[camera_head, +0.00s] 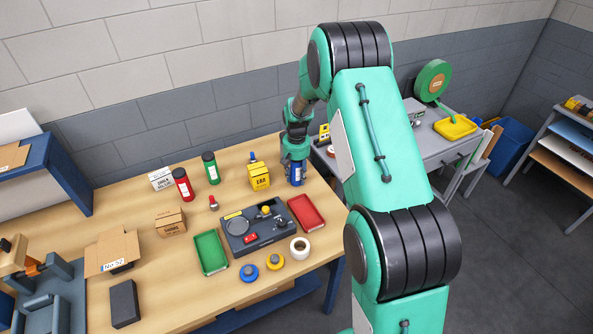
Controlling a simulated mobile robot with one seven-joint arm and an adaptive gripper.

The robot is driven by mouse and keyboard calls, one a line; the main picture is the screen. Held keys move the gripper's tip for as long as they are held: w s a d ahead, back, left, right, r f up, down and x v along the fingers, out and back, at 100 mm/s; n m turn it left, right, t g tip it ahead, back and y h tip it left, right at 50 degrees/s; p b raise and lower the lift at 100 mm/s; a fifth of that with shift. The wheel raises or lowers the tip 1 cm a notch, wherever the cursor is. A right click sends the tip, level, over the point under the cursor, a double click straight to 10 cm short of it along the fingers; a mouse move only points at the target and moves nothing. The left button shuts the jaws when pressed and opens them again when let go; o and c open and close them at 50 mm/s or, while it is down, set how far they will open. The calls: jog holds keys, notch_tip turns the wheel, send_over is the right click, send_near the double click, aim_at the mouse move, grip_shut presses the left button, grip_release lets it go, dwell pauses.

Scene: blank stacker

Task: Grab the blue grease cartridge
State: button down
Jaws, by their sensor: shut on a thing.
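The blue grease cartridge (297,177) stands upright near the right back edge of the wooden table, with a pale label mark on its side. My gripper (295,158) comes down over it from above and is shut on its upper part. The cartridge's top is hidden by the gripper. I cannot tell whether its base still touches the table.
A yellow box (259,179) stands just left of the cartridge. A red tray (306,213) and a dark fixture (254,229) lie in front. Red (183,185) and green (211,168) cartridges stand further left. A grey bench (432,143) is behind right.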

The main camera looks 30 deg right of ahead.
aim_at(297, 169)
jog(key=shift+r, duration=0.15)
jog(key=shift+r, duration=0.55)
jog(key=shift+s+a+r+p, duration=0.1)
jog(key=shift+s+r+p, duration=0.1)
jog(key=shift+r, duration=0.4)
jog(key=shift+s+r+p, duration=0.15)
jog(key=shift+r+p, duration=0.05)
jog(key=shift+r, duration=0.4)
jog(key=s+a, duration=0.1)
jog(key=s, duration=0.4)
jog(key=s+a+r, duration=0.1)
jog(key=s, duration=0.4)
jog(key=s+a+p, duration=0.1)
jog(key=s, duration=0.3)
jog(key=shift+s+a+r, duration=0.15)
jog(key=shift+s+a, duration=0.2)
jog(key=shift+s, duration=0.05)
